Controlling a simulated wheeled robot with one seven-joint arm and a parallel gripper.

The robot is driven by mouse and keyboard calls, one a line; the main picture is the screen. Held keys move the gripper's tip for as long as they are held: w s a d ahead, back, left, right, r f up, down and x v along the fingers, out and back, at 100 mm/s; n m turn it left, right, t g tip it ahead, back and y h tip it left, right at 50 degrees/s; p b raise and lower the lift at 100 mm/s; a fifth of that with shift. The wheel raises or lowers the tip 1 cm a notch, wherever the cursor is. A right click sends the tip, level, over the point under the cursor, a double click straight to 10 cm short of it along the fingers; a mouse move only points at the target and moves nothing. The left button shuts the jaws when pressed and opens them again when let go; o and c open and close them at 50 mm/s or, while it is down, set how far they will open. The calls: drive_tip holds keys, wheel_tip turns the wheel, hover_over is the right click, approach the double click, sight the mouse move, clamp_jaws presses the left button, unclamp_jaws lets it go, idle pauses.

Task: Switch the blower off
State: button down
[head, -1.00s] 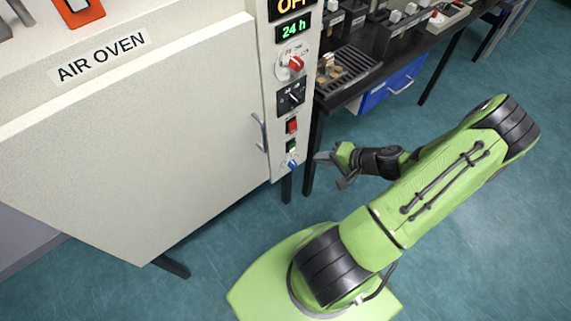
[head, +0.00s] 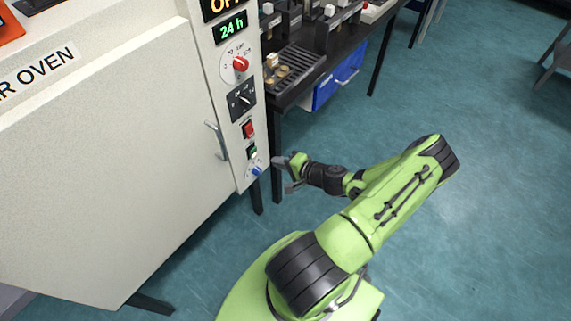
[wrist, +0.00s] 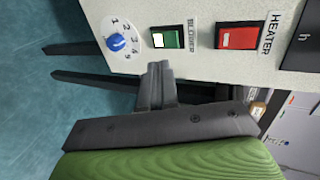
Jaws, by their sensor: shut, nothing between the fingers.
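The blower switch (wrist: 167,38) is a green rocker with a white end, labelled BLOWER, on the air oven's control panel (head: 213,70) in the wrist view. In the head view the green switch (head: 251,152) sits below a red one and above a blue knob. My gripper (wrist: 159,68) is shut and empty, its fingertips just below the green switch in the wrist view. I cannot tell whether they touch the panel. In the head view my gripper (head: 280,162) is at the right of the panel's lower end.
The red HEATER switch (wrist: 238,36) is beside the blower switch, and the blue numbered knob (wrist: 117,42) is on its other side. The oven door handle (head: 216,140) stands out left of the panel. A black bench (head: 290,100) with a blue drawer (head: 335,85) is behind. Open floor lies right.

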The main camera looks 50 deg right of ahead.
sight(254, 150)
drive_tip(key=x, duration=0.2)
drive_tip(key=r+x, duration=0.1)
drive_tip(key=x, duration=0.1)
drive_tip(key=b+x, duration=0.1)
drive_tip(key=x, duration=0.1)
drive_tip(key=shift+w, duration=0.55)
drive_tip(key=shift+w+r, duration=0.1)
drive_tip(key=shift+w, duration=0.5)
drive_tip(key=shift+r, duration=0.15)
drive_tip(key=shift+w+r+g+p, duration=0.2)
drive_tip(key=shift+w+g+p, duration=0.1)
drive_tip(key=shift+p, duration=0.7)
drive_tip(key=shift+f, duration=0.2)
drive_tip(key=shift+r+p, duration=0.45)
drive_tip(key=shift+r, duration=0.4)
